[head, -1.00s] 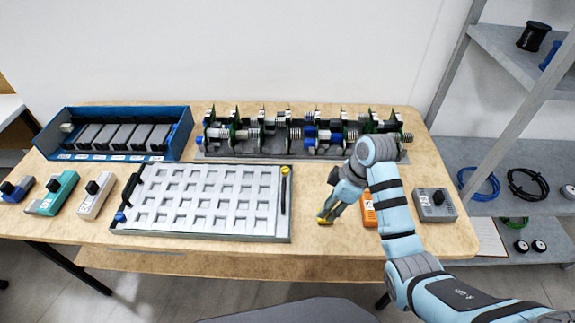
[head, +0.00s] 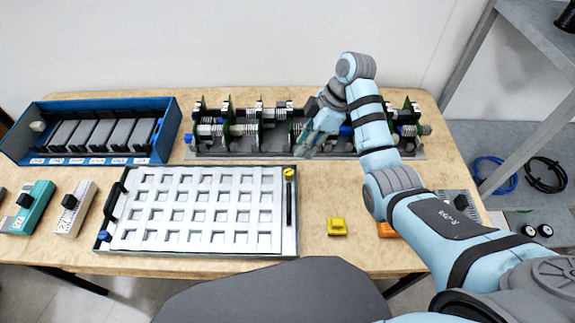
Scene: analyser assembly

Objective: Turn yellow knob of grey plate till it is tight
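The grey plate (head: 200,250) lies flat on the table, a framed tray with rows of square pockets. Its yellow knob (head: 290,173) is at the far right corner, and a blue knob (head: 104,236) is at the near left corner. My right gripper (head: 308,147) is in the air at the rack of boards, right of and beyond the yellow knob, apart from it. Its fingers are small and blurred, so I cannot tell whether they are open or hold anything. My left gripper is not in view.
A yellow block (head: 337,226) lies on the table right of the plate. The board rack (head: 240,153) runs along the back. A blue bin (head: 14,148) with grey modules stands back left. Teal (head: 32,208) and white (head: 73,209) devices are at left, an orange one (head: 388,230) under my arm.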

